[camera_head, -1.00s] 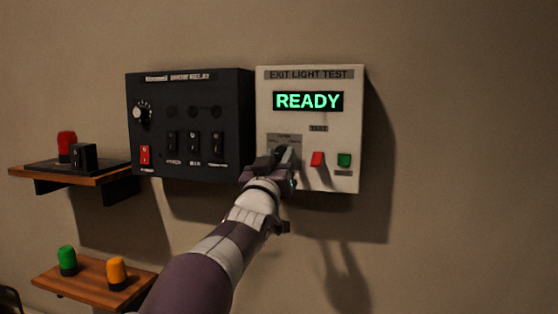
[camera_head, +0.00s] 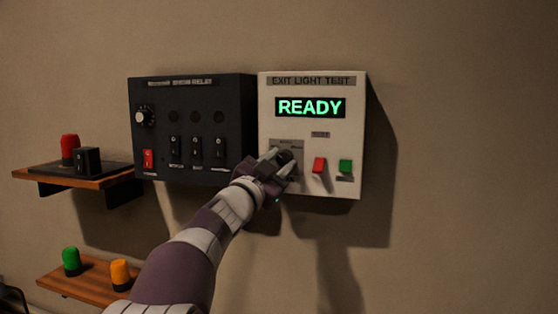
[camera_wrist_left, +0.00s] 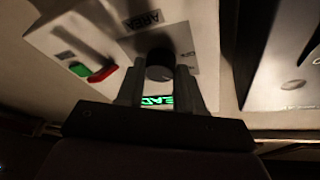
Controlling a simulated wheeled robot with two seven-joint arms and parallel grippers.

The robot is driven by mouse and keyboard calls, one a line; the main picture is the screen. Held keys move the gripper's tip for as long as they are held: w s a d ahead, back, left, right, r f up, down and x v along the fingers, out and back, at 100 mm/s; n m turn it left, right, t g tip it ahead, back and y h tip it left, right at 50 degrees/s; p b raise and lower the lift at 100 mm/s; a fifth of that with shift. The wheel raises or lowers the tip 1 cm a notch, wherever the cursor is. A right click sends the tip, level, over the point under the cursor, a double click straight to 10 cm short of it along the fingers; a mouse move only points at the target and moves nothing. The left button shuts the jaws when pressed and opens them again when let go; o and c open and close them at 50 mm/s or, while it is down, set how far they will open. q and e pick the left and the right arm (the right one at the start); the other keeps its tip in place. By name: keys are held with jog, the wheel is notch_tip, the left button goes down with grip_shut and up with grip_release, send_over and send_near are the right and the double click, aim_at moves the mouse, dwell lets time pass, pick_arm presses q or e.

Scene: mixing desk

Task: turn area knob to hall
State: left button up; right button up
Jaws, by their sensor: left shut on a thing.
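The white EXIT LIGHT TEST panel (camera_head: 346,125) is mounted on the wall, with a green READY display (camera_head: 310,107). My left gripper (camera_head: 280,160) is at the panel's lower left and covers most of the area knob in the head view. In the left wrist view, the dark round area knob (camera_wrist_left: 159,66) sits between the two fingers of my left gripper (camera_wrist_left: 158,82), which is shut on it. The AREA label (camera_wrist_left: 143,20) shows beside the knob. The knob's pointer direction cannot be made out. My right gripper is out of view.
A red switch (camera_head: 319,165) and a green button (camera_head: 345,166) are close to the right of my gripper. The black SHOW RELAY box (camera_head: 190,100) adjoins on the left. Shelves (camera_head: 85,184) with coloured lamps are further left. The wall on the right is bare.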

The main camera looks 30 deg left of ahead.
pick_arm(q)
jog(key=shift+m, duration=0.3)
jog(key=o, duration=1)
jog(key=shift+o, duration=0.2)
jog(key=b+v, duration=0.5)
jog(key=v, duration=0.7)
jog(key=shift+s, duration=0.3)
jog(key=shift+a, duration=0.1)
